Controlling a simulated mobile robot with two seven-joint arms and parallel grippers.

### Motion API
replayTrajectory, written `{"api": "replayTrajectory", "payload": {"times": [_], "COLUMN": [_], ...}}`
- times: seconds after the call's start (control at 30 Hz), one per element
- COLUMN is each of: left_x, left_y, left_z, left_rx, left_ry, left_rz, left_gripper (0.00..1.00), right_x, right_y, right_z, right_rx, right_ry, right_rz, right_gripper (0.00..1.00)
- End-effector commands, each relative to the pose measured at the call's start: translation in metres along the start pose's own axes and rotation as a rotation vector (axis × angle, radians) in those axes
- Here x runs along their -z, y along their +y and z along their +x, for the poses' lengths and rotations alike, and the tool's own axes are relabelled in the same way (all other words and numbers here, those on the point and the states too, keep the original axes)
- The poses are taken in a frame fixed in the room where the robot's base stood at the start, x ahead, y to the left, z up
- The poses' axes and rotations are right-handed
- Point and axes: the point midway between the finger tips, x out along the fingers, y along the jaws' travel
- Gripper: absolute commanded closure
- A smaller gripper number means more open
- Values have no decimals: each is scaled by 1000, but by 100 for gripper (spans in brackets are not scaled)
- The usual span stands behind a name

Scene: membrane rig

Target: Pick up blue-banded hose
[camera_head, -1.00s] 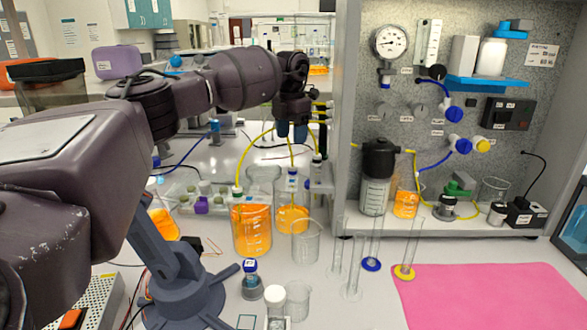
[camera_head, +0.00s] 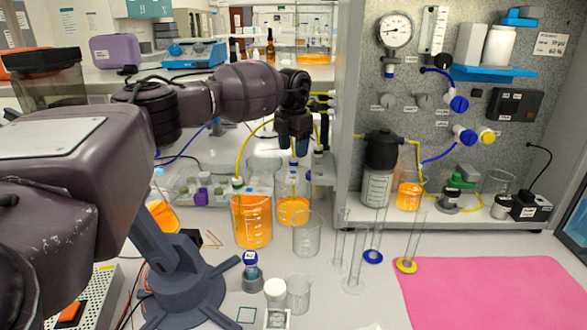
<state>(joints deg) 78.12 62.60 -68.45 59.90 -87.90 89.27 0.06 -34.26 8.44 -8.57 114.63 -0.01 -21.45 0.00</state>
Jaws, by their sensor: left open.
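The blue-banded hose (camera_head: 293,164) is a thin yellow tube with a small blue-and-white band, standing in the right-hand beaker of orange liquid (camera_head: 292,208). My left gripper (camera_head: 293,147) is open, pointing down, with its dark blue fingertips just above the band in the picture. The fingers partly hide the upper hose, so I cannot tell whether it lies between them or behind them. A second yellow hose, with a green band (camera_head: 237,183), runs into the left-hand beaker of orange liquid (camera_head: 252,220). My right gripper is out of view.
An empty beaker (camera_head: 306,236) and several glass cylinders (camera_head: 355,262) stand in front. A capped vial (camera_head: 250,268) is nearer me. The rig panel (camera_head: 352,120) rises close on the right. A pink mat (camera_head: 490,295) lies clear at the front right.

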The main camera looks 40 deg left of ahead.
Motion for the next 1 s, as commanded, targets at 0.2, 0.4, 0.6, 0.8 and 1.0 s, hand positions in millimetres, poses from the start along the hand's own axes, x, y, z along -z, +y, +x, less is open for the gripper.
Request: {"api": "replayTrajectory", "payload": {"times": [0.2,0.4,0.6,0.8,1.0], "left_x": [-1,-1,-1,-1,-1], "left_y": [1,1,1,1,1], "left_z": [32,37,37,37,36], "left_rx": [0,0,0,0,0], "left_ry": [4,1,1,2,1], "left_rz": [0,0,0,0,0], "left_gripper": [43,43,60,90,98], "right_x": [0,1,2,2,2], "right_y": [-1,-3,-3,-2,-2], "right_z": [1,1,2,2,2], "right_rx": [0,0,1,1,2], "right_ry": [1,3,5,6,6], "right_rz": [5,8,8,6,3], "right_gripper": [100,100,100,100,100]}}
